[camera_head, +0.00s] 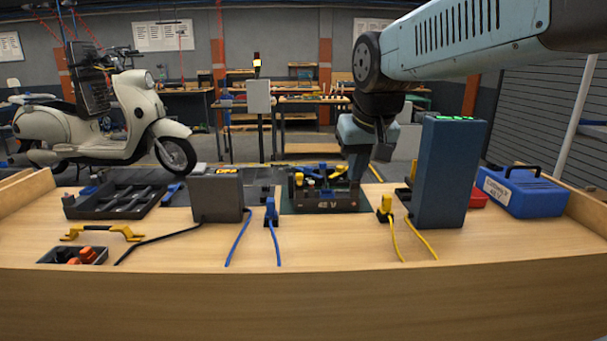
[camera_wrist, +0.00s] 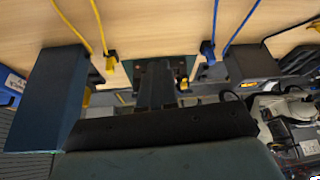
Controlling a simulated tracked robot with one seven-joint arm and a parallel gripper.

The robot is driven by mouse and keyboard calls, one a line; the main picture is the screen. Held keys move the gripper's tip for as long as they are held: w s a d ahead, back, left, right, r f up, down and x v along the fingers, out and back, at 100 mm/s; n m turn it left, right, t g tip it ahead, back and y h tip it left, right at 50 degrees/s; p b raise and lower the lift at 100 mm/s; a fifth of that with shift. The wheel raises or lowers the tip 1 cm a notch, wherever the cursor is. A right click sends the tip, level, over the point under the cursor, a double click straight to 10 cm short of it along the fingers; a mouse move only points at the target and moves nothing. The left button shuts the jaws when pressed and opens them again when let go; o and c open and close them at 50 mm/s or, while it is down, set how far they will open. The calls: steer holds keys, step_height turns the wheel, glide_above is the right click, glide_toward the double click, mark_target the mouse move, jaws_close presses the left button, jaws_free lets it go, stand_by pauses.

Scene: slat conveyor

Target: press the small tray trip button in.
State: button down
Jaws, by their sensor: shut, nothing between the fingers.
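I cannot make out the trip button in either view. A dark box-like tray marked 48 V (camera_head: 325,206) stands on a dark green mat mid-bench, holding yellow, blue and black parts. My gripper (camera_head: 355,180) points down at the right end of this tray and hides part of it. I cannot tell whether it touches the tray. In the wrist view my gripper (camera_wrist: 157,72) is shut and empty, and it covers most of the tray behind it. A small black tray (camera_head: 46,258) with orange parts lies at the bench's front left.
A tall blue-grey unit (camera_head: 447,175) with green lights stands close right of my arm. A grey box (camera_head: 217,199) stands left, with blue and yellow plugs and cables between. A black tool tray (camera_head: 112,209), yellow handle (camera_head: 102,231) and blue case (camera_head: 522,194) lie farther out. The bench's front middle is mostly clear.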

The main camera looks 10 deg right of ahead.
steer(key=w+r+g, duration=0.1)
steer(key=w+r, duration=0.1)
steer(key=w, duration=1.3)
steer(key=m, duration=0.2)
glide_above(312, 183)
steer(key=s, duration=0.3)
steer(key=shift+w+a+f+g, duration=0.1)
steer(key=shift+a+f+g, duration=0.1)
steer(key=shift+f, duration=0.4)
steer(key=shift+w+a+f+g, duration=0.1)
steer(key=shift+f+g, duration=0.1)
steer(key=shift+f, duration=0.4)
steer(key=x, duration=1.2)
steer(key=shift+s+d+f, duration=0.25)
steer(key=shift+s+f, duration=0.05)
steer(key=shift+f, duration=0.8)
